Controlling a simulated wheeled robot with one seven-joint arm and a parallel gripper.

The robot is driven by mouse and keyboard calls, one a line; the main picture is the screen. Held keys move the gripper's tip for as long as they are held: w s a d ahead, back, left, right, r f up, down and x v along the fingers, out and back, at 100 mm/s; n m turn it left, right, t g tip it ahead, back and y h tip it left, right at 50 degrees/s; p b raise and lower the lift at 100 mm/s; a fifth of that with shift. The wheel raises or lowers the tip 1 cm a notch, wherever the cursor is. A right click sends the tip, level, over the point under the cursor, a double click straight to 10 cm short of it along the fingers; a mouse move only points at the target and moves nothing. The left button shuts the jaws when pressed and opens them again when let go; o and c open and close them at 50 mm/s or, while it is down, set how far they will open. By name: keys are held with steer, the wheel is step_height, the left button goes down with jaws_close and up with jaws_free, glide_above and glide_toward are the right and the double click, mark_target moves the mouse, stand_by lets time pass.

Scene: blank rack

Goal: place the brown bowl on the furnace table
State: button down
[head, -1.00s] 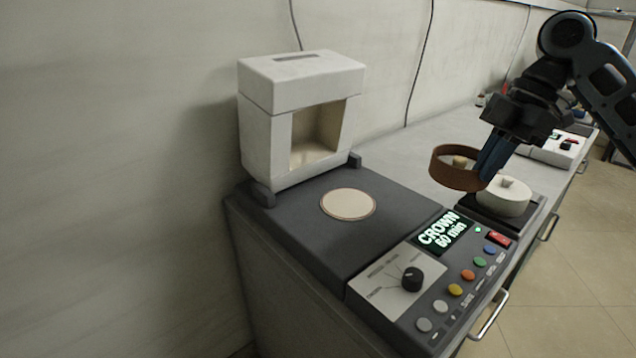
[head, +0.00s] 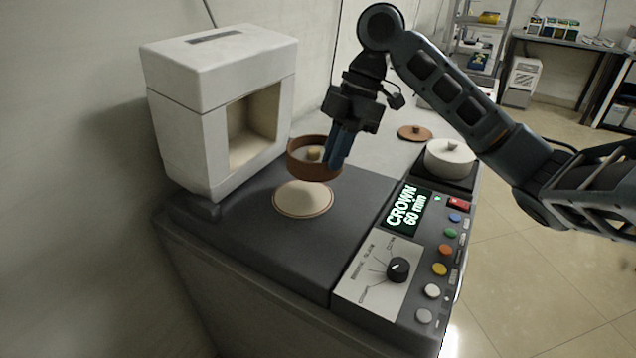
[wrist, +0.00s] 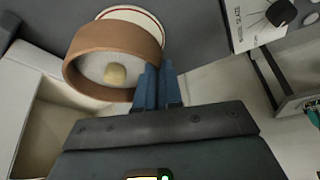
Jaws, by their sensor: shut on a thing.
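The brown bowl (head: 312,169) is held in the air by my gripper (head: 337,163), whose blue fingers are shut on its right rim. A pale knob-shaped piece shows inside the bowl. In the wrist view the brown bowl (wrist: 113,37) hangs at the tips of my gripper (wrist: 157,78). The dark furnace table (head: 250,240) carries a round cream pad (head: 302,199). The bowl is above the back part of the pad, apart from it as far as I can tell.
A control panel (head: 372,290) with a knob and several coloured buttons runs along the right. A white lidded pot (head: 450,162) and a brown lid (head: 415,133) stand farther back.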

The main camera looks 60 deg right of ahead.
mark_target(325, 173)
steer(key=a+f, duration=0.1)
steer(key=w+a+f, duration=0.1)
steer(key=shift+w+a, duration=0.25)
steer(key=shift+a, duration=0.1)
steer(key=shift+f, duration=1.9)
steer(key=shift+f, duration=0.2)
steer(key=c, duration=1.3)
jaws_free()
steer(key=shift+r, duration=0.2)
steer(key=v, duration=1.2)
